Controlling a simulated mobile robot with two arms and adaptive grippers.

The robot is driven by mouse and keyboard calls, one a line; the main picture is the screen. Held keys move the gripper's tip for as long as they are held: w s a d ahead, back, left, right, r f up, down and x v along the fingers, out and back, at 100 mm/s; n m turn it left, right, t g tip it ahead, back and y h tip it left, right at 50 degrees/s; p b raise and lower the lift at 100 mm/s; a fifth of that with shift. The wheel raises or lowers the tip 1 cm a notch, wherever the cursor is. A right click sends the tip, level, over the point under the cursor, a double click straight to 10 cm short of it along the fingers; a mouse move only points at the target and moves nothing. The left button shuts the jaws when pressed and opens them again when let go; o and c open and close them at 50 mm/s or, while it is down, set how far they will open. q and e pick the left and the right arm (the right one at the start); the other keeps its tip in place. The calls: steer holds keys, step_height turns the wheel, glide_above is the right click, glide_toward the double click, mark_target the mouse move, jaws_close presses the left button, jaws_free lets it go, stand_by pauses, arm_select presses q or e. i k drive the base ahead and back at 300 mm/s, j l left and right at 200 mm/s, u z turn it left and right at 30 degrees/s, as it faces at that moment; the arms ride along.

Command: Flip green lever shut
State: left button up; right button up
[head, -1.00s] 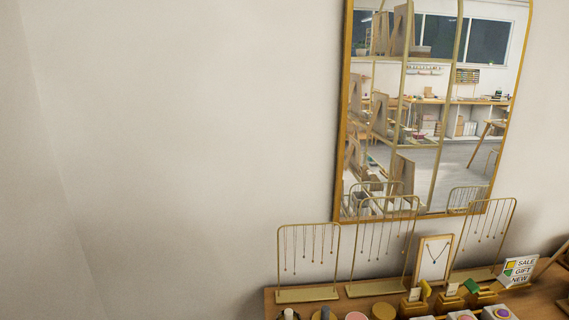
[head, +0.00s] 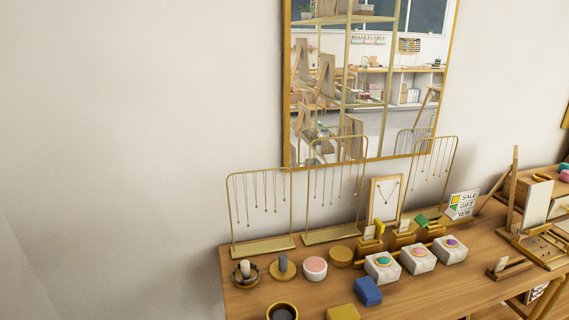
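A small green lever (head: 421,219) shows in the head view on the table, right of centre. It is tilted and sits at a small gold-brown stand with a white card in the back row. A similar yellow lever (head: 379,229) is to its left. The parts are too small to tell exactly how the green lever is hinged. Neither of my grippers is in view.
The wooden table (head: 447,292) stands against the wall. White boxes with teal (head: 383,265), pink and purple tops sit in front of the levers. A blue block (head: 368,291), necklace racks (head: 262,212), a sale sign (head: 462,204) and a wooden easel stand (head: 514,200) are around.

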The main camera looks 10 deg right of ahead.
mark_target(421, 222)
steer(key=i+l+z, duration=0.3)
steer(key=l, duration=0.15)
steer(key=i+l+z, duration=0.25)
steer(key=l, duration=0.15)
steer(key=i+l+z, duration=0.15)
steer(key=l+z, duration=0.15)
steer(key=k+l, duration=0.15)
steer(key=l, duration=0.2)
steer(key=k+l+z, duration=0.1)
steer(key=l, duration=0.25)
steer(key=k+l, duration=0.25)
steer(key=l, duration=0.15)
steer(key=i+j, duration=0.3)
steer(key=i, duration=0.2)
